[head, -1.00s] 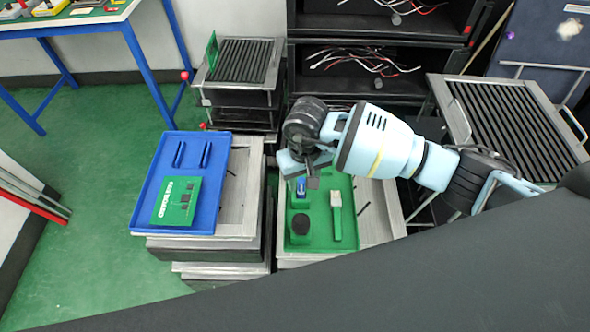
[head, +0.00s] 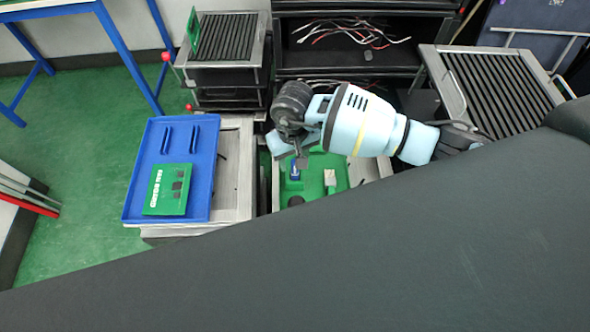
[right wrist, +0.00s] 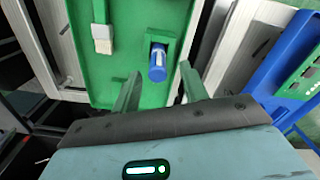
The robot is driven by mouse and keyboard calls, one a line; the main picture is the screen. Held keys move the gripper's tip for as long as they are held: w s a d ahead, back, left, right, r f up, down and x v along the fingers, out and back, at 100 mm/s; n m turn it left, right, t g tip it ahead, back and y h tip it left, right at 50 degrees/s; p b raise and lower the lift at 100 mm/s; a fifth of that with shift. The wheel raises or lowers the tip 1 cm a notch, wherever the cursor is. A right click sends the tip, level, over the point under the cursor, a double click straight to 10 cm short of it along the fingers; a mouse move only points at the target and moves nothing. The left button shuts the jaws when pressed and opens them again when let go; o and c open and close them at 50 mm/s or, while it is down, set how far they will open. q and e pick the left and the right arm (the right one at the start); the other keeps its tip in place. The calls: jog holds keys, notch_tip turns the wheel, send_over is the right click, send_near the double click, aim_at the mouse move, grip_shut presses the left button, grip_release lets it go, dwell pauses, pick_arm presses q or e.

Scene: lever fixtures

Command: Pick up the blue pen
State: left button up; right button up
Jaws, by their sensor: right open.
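The blue pen (right wrist: 157,65) stands in a green holder on the green tray (right wrist: 125,75), its blue end with a pale label showing. In the head view the pen (head: 295,173) is at the tray's left side, just below my right gripper (head: 302,162). In the right wrist view my right gripper (right wrist: 160,72) is open and empty. Its two fingers lie to either side of the pen in the picture, apart from it. My left gripper is not in view.
A brush (right wrist: 102,38) lies on the tray, beside the pen. A blue tray (head: 205,170) with a green box (head: 167,190) is to the left. A slatted rack (head: 230,38) stands behind. My dark body part covers the lower head view.

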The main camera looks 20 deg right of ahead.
aim_at(295, 173)
jog(key=f, duration=0.4)
jog(key=shift+s+d, duration=0.1)
jog(key=shift+s, duration=0.1)
grip_shut()
